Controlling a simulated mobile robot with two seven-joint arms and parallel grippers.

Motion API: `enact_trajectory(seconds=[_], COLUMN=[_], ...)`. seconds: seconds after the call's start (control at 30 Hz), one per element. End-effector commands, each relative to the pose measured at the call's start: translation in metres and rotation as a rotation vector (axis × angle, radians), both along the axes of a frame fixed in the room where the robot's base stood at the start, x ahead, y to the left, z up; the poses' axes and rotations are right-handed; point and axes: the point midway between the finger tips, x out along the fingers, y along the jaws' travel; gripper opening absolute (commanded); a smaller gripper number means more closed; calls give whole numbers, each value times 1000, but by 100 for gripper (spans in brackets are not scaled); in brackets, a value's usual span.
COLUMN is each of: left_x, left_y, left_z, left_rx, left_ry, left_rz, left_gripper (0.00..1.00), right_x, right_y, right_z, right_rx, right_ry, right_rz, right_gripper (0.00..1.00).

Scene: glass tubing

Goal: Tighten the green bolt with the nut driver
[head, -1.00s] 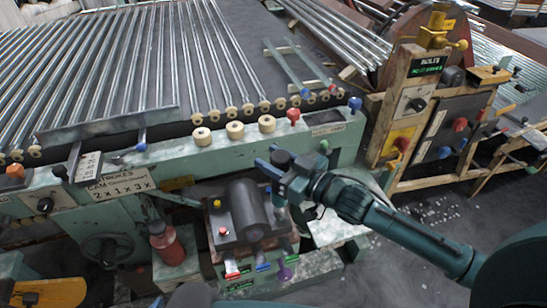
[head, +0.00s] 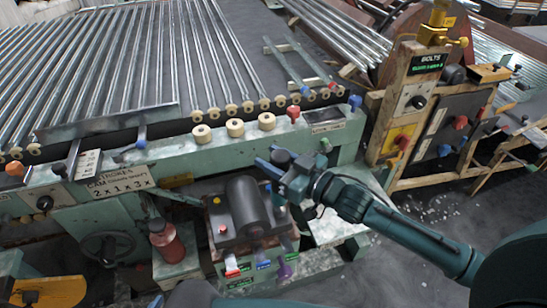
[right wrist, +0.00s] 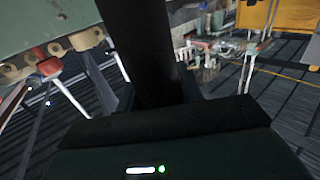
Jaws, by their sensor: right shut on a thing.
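My right gripper (head: 272,166) is in front of the green machine's front rail, above and right of the dark roller block. It is shut on a dark, thick rod-like tool, seen as a black shaft (right wrist: 142,50) rising from between the fingers in the right wrist view. I take this as the nut driver; its tip is out of view. A small green bolt head (head: 325,146) shows on the rail just right of the gripper, apart from it. A red bolt (head: 293,113) and a blue bolt (head: 355,102) sit along the rail. My left gripper is not in view.
The dark roller (head: 247,205) on its block, with colored handles below, stands close under the gripper. A red bottle (head: 166,240) is to its left. A wooden rack with a BOLTS sign (head: 430,62) stands at right. Glass tubes cover the machine top.

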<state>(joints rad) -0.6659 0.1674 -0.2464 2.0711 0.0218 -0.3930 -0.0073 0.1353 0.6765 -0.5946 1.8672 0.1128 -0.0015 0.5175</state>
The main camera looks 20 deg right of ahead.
Motion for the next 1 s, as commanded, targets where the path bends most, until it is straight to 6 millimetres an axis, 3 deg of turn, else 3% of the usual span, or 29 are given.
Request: enact_trajectory(seconds=[1.0], left_x=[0], left_y=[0], left_z=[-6], left_rx=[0], left_ry=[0], left_rz=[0], left_gripper=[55], right_x=[0], right_y=[0], right_z=[-9], right_rx=[3], right_ry=[-6], right_rz=[1], right_gripper=[0])
